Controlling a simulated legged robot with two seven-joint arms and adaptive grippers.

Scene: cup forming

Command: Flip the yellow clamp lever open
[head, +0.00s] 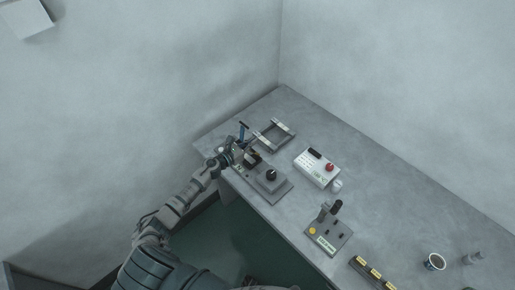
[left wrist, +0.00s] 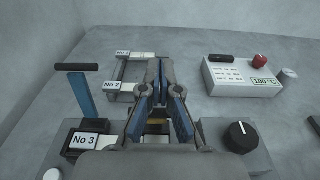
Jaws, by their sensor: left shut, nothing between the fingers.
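My left gripper (head: 232,154) reaches over the near left edge of the bench, at the device with the blue handle (head: 243,130). In the left wrist view the gripper (left wrist: 161,72) is shut with its blue-padded fingers together and nothing between them. A small dull yellow part (left wrist: 157,127) shows low between the finger bases; it may be the clamp lever, but the fingers cover most of it. I cannot tell its angle or whether the gripper touches it. My right gripper is not in view.
A dark knob (left wrist: 241,137) on a grey base sits right of the gripper. A white control box (head: 316,168) with a red button stands farther right.

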